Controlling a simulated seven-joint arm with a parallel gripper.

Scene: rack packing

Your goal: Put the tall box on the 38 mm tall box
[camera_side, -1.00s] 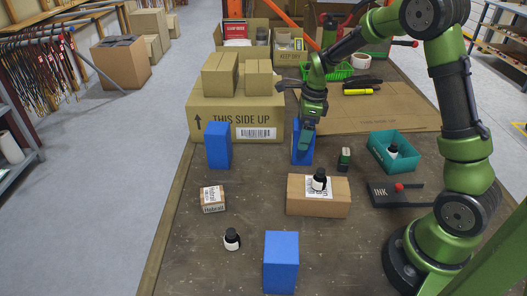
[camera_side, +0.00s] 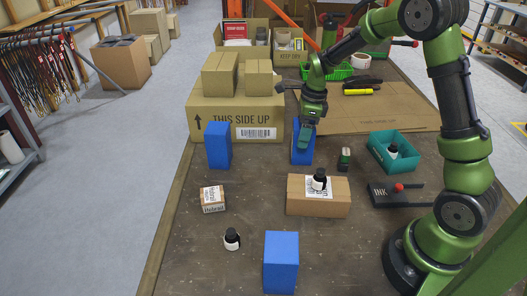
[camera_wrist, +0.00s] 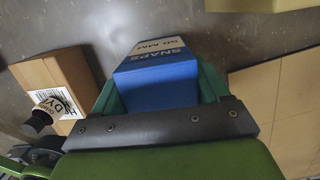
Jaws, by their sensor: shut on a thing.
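My gripper (camera_side: 304,137) is shut on a tall blue box (camera_side: 303,155) near the middle of the table, in front of the large carton. In the wrist view the blue box (camera_wrist: 156,88) sits between the green fingers, with a label reading SNAPS and a size in MM. I cannot tell whether its bottom touches the table. Two other tall blue boxes stand upright, one at the left (camera_side: 218,145) and one at the front (camera_side: 281,262). No 38 mm marking is readable, so I cannot tell which box has that height.
A brown carton (camera_side: 299,208) with a black bottle (camera_side: 319,180) on it lies in front of my gripper. A small labelled box (camera_side: 212,207) and another bottle (camera_side: 232,239) stand left. A teal bin (camera_side: 378,150) is right. A large carton (camera_side: 207,123) stands behind.

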